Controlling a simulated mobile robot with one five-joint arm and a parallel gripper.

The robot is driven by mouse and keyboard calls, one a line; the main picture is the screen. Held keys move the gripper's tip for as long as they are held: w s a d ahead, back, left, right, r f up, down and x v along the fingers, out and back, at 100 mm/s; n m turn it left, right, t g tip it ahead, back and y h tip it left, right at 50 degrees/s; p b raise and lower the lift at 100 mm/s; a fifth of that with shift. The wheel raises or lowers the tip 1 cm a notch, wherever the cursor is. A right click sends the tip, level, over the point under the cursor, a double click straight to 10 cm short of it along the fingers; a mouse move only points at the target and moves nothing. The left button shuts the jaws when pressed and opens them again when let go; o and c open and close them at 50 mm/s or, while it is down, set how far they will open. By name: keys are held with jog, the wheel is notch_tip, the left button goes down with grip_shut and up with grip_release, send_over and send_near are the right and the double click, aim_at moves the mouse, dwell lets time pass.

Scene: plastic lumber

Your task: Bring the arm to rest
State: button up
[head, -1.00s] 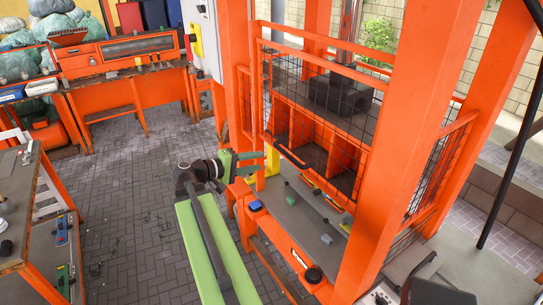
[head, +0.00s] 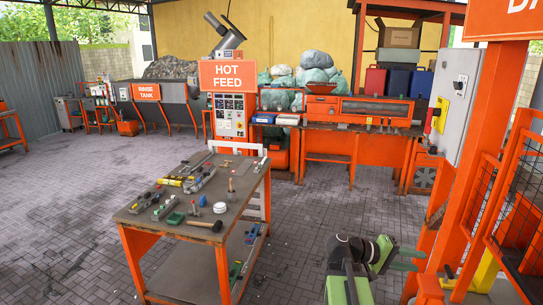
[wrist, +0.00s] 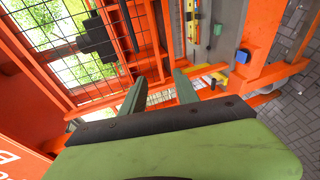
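My green arm ends in my gripper (head: 411,258), which shows at the lower right of the head view, beside the orange press frame (head: 468,190). In the wrist view my gripper (wrist: 158,88) has its two green fingers apart with nothing between them. The fingers point towards the orange frame and its mesh guard (wrist: 60,30). I cannot tell the exact gap between the fingers and the frame. The lower part of my arm is cut off by the bottom edge of the head view.
A work table (head: 140,219) with tools, including a hammer (head: 206,225), stands left of my arm. A hot feed machine (head: 230,105) and an orange bench (head: 330,140) stand behind. Paved floor (head: 60,190) is open at the left.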

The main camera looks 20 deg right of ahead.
jog(key=w+a+f+n+t+y+b, duration=0.1)
jog(key=w+a+f+t+y+b, duration=0.1)
jog(key=w+a+f, duration=0.35)
jog(key=w+a+f+n+t+y+b, duration=0.1)
jog(key=w+a+f+y, duration=0.1)
jog(key=a+f, duration=0.6)
jog(key=w+a+f+n+t+y+b, duration=0.15)
jog(key=w+a+f, duration=0.25)
jog(key=a, duration=0.6)
jog(key=a+f+y, duration=0.4)
jog(key=a, duration=0.6)
jog(key=a+f+y+b, duration=0.1)
jog(key=a+f+y, duration=0.2)
jog(key=a, duration=0.8)
jog(key=shift+w+a+f+n+t+y, duration=0.15)
jog(key=shift+w+f+n+t+y, duration=0.25)
jog(key=shift+y, duration=0.45)
